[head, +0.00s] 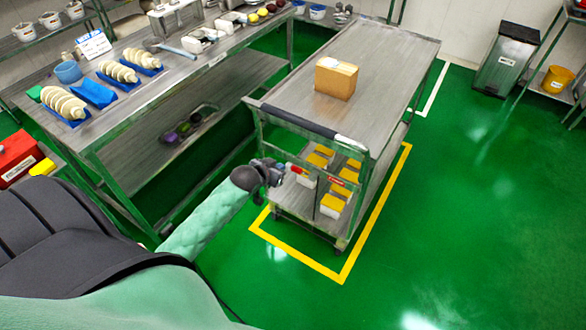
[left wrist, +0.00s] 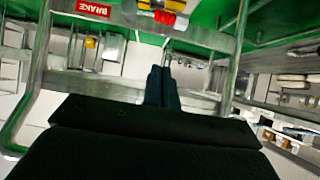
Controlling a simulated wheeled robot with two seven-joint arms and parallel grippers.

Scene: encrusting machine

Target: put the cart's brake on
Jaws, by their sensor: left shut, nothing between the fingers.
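The metal cart (head: 385,60) stands on the green floor, with its dark handle bar (head: 300,120) at the near end. A red brake label (head: 336,181) is on the cart's end frame below the handle. It also shows in the left wrist view, reading BRAKE (left wrist: 93,9). A small red part, apparently the brake lever (head: 296,170), is left of the label. In the left wrist view a red and yellow part (left wrist: 168,15) sits near the top edge. My left gripper (head: 281,172) is shut and empty, just left of the red part; contact cannot be told.
A cardboard box (head: 336,80) is on the cart's top, and yellow-topped containers (head: 332,204) are on its lower shelf. Yellow tape (head: 312,264) marks the floor around the cart. A steel worktable (head: 150,95) stands left.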

